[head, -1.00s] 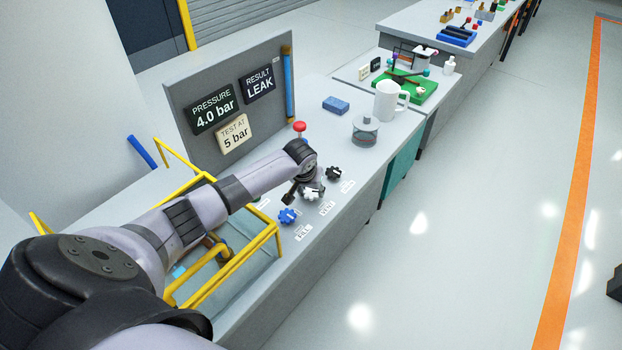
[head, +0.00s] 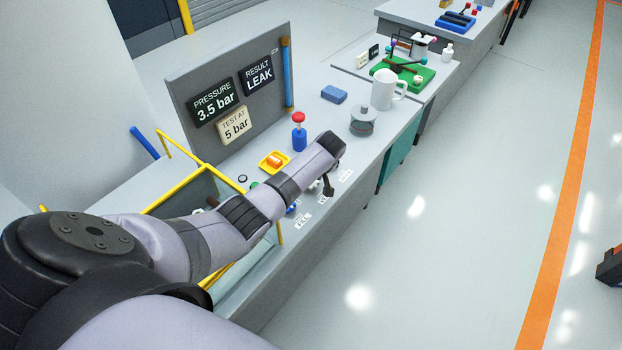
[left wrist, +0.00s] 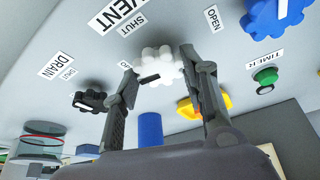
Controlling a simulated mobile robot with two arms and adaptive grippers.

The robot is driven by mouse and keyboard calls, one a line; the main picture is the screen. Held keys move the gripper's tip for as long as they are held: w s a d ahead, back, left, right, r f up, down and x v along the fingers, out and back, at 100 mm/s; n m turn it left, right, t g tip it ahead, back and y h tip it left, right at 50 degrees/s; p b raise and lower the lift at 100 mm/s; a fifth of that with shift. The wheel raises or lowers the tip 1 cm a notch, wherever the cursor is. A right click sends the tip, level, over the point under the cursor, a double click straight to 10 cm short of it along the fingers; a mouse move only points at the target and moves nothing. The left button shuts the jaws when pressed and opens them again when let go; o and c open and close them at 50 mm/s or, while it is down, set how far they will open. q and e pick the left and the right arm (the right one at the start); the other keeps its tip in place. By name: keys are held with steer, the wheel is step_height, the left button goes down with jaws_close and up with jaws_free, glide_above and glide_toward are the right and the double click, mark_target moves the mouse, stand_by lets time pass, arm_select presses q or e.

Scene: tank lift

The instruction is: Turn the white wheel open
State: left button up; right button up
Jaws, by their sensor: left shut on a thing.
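The white wheel (left wrist: 158,66) is a lobed knob beside the VENT label (left wrist: 120,14), with SHUT and OPEN labels near it. A dark pointer mark shows on its rim. My left gripper (left wrist: 157,61) is shut on the white wheel, one finger on each side, in the left wrist view. In the head view my left arm crosses the tank and its wrist hides most of the wheel. The pressure display (head: 214,102) reads 3.5 bar and the result display (head: 257,79) reads LEAK. My right gripper is not in view.
A blue wheel (left wrist: 278,14) and a black wheel (left wrist: 90,101) flank the white one. A green timer button (left wrist: 265,76), a yellow tray (head: 266,167) and a red-topped blue post (head: 299,138) stand nearby. A yellow-framed tank (head: 175,200) lies under my arm.

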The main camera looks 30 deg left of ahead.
arm_select(q)
steer(key=shift+n, duration=0.6)
steer(key=shift+g, duration=0.3)
steer(key=o, duration=1.2)
steer(key=shift+c, duration=0.2)
steer(key=v, duration=1.2)
steer(key=shift+d, duration=0.1)
